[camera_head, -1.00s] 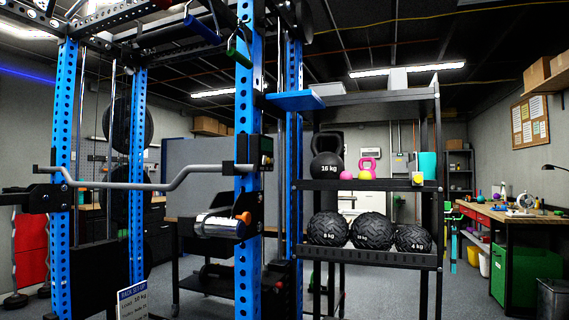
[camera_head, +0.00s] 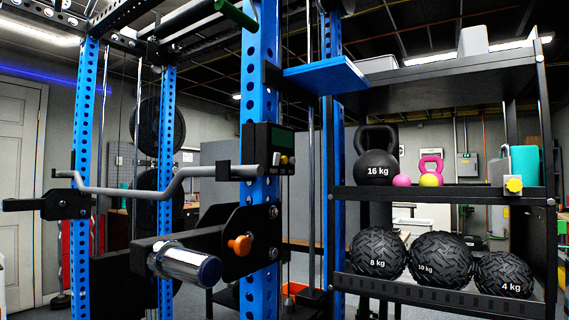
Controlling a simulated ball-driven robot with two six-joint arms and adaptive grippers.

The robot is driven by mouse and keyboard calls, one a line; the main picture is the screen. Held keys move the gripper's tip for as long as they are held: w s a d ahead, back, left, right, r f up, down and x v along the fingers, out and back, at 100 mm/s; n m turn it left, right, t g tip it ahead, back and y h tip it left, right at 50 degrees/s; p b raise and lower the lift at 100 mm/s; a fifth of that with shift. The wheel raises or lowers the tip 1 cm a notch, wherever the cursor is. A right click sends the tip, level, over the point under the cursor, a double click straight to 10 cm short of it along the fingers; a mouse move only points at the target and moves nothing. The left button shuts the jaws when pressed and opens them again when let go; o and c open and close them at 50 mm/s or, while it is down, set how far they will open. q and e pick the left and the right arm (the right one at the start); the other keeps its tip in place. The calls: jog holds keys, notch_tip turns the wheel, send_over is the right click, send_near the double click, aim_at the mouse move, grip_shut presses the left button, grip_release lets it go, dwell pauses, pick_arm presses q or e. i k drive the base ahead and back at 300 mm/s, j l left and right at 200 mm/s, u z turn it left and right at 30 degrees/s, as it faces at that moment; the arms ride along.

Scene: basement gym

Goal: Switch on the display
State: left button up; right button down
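A small black box with a dark greenish screen (camera_head: 281,142), which looks like the display, is mounted on the blue rack upright (camera_head: 257,95). The screen looks unlit. A small yellowish knob or button (camera_head: 284,160) sits on its face below the screen, with another small light control beside it. The end of a grey bent bar (camera_head: 150,191) lies just left of and below the box. Neither of my grippers is in view.
A chrome peg (camera_head: 185,264) and an orange knob (camera_head: 240,245) stick out below the display. A black shelf holds a 16 kg kettlebell (camera_head: 377,165), a pink kettlebell (camera_head: 431,168) and textured balls (camera_head: 441,262). A blue plate (camera_head: 326,76) juts out at the upper right.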

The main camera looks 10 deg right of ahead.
aim_at(276, 155)
jog(key=i+j+u, duration=0.15)
jog(key=i, duration=0.7)
